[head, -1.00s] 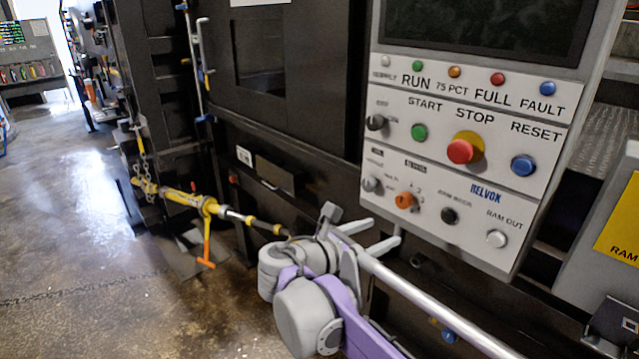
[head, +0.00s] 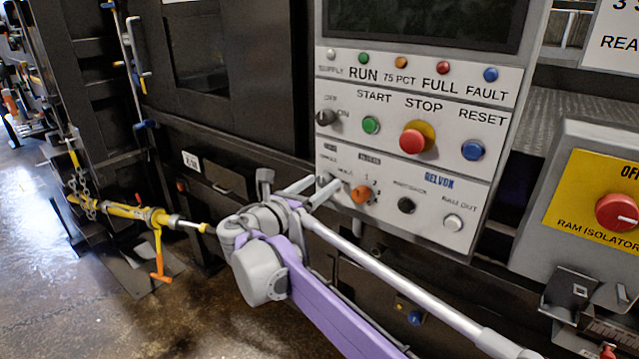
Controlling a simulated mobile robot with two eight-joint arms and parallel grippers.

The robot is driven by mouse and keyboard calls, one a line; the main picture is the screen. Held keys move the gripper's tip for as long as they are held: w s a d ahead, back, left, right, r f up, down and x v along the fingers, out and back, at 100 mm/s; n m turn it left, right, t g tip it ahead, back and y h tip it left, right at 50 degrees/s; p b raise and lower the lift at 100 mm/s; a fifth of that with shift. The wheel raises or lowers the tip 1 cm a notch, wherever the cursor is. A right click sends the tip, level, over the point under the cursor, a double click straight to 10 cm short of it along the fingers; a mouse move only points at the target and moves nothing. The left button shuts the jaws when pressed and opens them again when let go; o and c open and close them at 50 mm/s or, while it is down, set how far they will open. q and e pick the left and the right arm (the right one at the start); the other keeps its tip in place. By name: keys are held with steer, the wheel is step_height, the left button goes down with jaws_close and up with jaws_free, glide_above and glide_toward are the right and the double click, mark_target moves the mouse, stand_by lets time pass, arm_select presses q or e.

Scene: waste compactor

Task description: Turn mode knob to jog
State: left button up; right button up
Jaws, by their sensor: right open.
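The grey control panel (head: 390,150) fills the upper middle of the head view. In its lower row, a small grey knob (head: 325,180) sits at the far left under blurred labels, with an orange selector (head: 361,193) to its right. I cannot read which is the mode knob or where it points. My right gripper (head: 326,185) is open, its two fingers reaching toward the panel. The tips are at the grey knob, left of the orange selector, and partly hide the knob. I cannot tell whether they touch it. My left gripper is not in view.
A black off/on knob (head: 325,117), green start button (head: 370,125), red stop button (head: 413,139) and blue reset button (head: 473,150) sit above. A black knob (head: 406,205) and white button (head: 453,222) lie right. A ram isolator box (head: 560,192) stands at the right.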

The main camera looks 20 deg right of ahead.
steer(key=shift+w+d, duration=0.2)
steer(key=shift+d, duration=0.05)
jaws_close()
